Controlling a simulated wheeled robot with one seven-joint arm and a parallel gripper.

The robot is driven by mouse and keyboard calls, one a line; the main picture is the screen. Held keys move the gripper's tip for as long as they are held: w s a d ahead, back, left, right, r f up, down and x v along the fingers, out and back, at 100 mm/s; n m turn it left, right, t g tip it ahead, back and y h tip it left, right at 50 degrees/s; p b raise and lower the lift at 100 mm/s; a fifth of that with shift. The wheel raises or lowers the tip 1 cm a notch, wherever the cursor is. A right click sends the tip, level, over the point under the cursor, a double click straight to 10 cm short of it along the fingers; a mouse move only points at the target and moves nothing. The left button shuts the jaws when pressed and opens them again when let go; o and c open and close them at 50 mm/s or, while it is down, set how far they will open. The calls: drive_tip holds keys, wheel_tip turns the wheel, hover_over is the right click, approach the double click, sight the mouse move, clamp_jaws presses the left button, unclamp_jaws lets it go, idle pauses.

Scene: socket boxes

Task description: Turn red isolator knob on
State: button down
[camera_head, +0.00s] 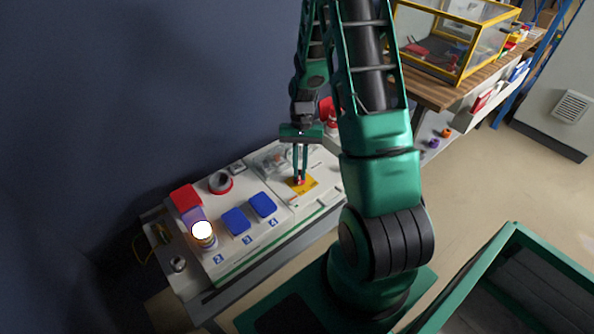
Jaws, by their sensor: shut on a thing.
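The red isolator knob (299,181) sits on a yellow plate (309,186) on the right part of the pale panel. My gripper (300,178) points down at it from above, and its two narrow green fingers are shut on the knob. The fingers hide much of the knob, so I cannot tell which way its handle is turned.
A dark wall stands behind. A workbench with a yellow-framed case (460,42) is at upper right.

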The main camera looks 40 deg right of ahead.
drive_tip(key=shift+w+m, duration=0.1)
drive_tip(key=shift+m, duration=0.2)
drive_tip(key=c, duration=1.8)
unclamp_jaws()
drive_tip(key=v, duration=1)
drive_tip(key=shift+d+r, duration=0.1)
drive_tip(key=shift+r, duration=0.25)
